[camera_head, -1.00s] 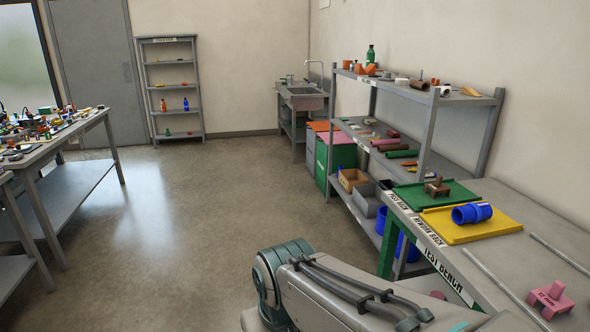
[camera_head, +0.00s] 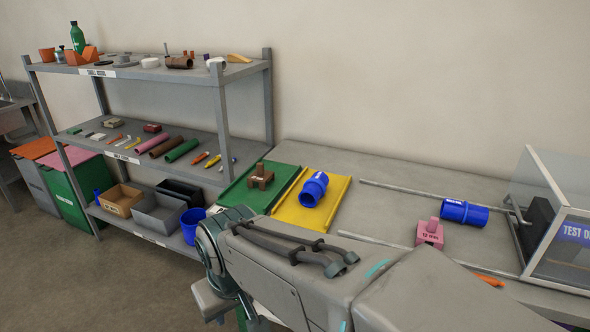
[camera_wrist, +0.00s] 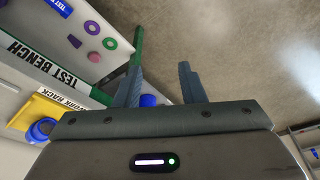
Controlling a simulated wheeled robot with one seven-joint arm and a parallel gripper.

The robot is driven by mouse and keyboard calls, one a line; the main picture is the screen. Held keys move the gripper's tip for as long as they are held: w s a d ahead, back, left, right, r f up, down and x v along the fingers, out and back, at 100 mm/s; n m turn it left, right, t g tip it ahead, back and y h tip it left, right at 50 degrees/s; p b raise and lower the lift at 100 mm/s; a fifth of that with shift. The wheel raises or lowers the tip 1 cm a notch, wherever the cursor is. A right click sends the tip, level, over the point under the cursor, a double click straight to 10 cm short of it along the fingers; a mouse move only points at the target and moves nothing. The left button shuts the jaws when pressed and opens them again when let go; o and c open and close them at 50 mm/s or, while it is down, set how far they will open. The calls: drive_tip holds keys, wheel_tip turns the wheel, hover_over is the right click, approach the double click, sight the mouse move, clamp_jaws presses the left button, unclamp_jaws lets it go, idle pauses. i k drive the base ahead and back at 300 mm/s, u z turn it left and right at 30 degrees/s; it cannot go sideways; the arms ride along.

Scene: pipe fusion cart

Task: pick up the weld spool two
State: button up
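Two blue pipe spools with small white labels show in the head view; the labels are too small to tell which is spool two. One blue spool (camera_head: 313,189) lies tilted on the yellow tray (camera_head: 288,213). The other blue spool (camera_head: 464,212) lies on the grey bench beside a pink block, near the clear-sided test box. In the wrist view, a blue round piece (camera_wrist: 42,129) shows on the yellow tray at left. My gripper (camera_wrist: 160,68) is open and empty, away from both spools, with floor and bench side beyond it. My gripper is hidden in the head view.
A green tray (camera_head: 240,194) with a brown fixture (camera_head: 260,176) lies left of the yellow tray. The pink block (camera_head: 430,232), thin rods (camera_head: 410,190) and test box (camera_head: 545,185) are on the bench. A loaded shelf rack (camera_head: 225,118) stands left.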

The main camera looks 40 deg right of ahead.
sight(315, 189)
drive_tip(key=z, duration=0.8)
drive_tip(key=i, duration=0.8)
drive_tip(key=z, duration=0.6)
